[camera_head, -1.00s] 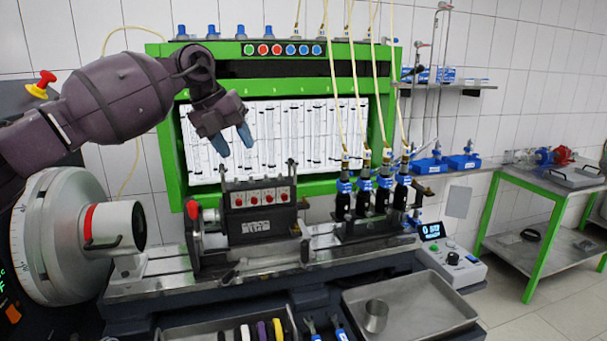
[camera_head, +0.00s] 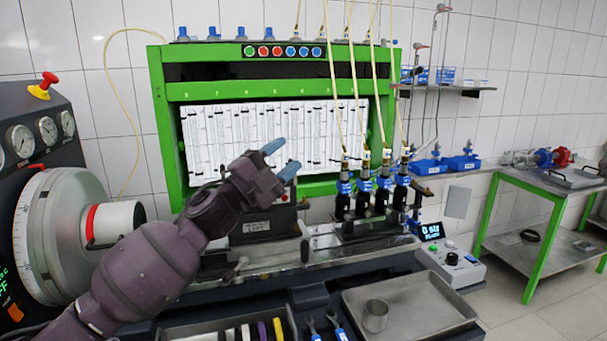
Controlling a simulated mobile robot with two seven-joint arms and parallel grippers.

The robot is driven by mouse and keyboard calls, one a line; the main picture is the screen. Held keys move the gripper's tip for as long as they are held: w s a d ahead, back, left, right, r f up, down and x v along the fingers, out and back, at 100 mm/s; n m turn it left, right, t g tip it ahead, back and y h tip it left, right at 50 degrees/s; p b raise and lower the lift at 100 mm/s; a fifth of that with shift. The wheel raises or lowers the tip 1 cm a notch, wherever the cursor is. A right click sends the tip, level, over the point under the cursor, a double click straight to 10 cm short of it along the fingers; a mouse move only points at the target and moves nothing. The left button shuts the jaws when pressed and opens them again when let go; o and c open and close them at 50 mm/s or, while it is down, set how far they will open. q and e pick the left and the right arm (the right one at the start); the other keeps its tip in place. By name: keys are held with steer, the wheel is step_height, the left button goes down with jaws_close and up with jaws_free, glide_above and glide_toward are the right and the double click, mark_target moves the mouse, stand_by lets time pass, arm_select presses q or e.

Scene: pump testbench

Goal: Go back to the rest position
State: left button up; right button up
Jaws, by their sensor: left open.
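My left gripper (camera_head: 281,159) is open and empty, its two blue fingertips apart and pointing up and to the right. It is in front of the lower part of the green-framed gauge panel (camera_head: 173,130). My right gripper is not in view.
Several blue-and-black injectors (camera_head: 343,198) with hoses stand right of the gripper. A metal tray (camera_head: 430,305) with a cup (camera_head: 375,316) lies at the front right. A large dial wheel (camera_head: 50,235) is at the left. A control box (camera_head: 452,263) stands right of the bench.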

arm_select(q)
steer(key=s+a+f+n+t+y, duration=0.1)
steer(key=s+a+f+n+y, duration=0.2)
steer(key=a+f+n+y, duration=0.45)
steer(key=s+a+f+n+t+y, duration=0.15)
steer(key=f+n, duration=0.25)
steer(key=f, duration=0.7)
steer(key=s+a+f+n+t+y, duration=0.1)
steer(key=s+a+f+n+y, duration=0.2)
steer(key=a+f+n+y, duration=0.45)
steer(key=s+a+f+n+g+y, duration=0.1)
steer(key=s+a+f+n+g, duration=0.1)
steer(key=s+f, duration=1)
steer(key=s+a+f+n+g+y, duration=0.1)
steer(key=s+a+f+n+g, duration=0.2)
steer(key=s+f, duration=0.9)
steer(key=shift+s+a+f+g, duration=0.3)
steer(key=shift+s+a+g, duration=0.05)
steer(key=shift+s+a, duration=0.85)
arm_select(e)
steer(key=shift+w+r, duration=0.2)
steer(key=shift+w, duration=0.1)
arm_select(q)
steer(key=shift+d, duration=0.1)
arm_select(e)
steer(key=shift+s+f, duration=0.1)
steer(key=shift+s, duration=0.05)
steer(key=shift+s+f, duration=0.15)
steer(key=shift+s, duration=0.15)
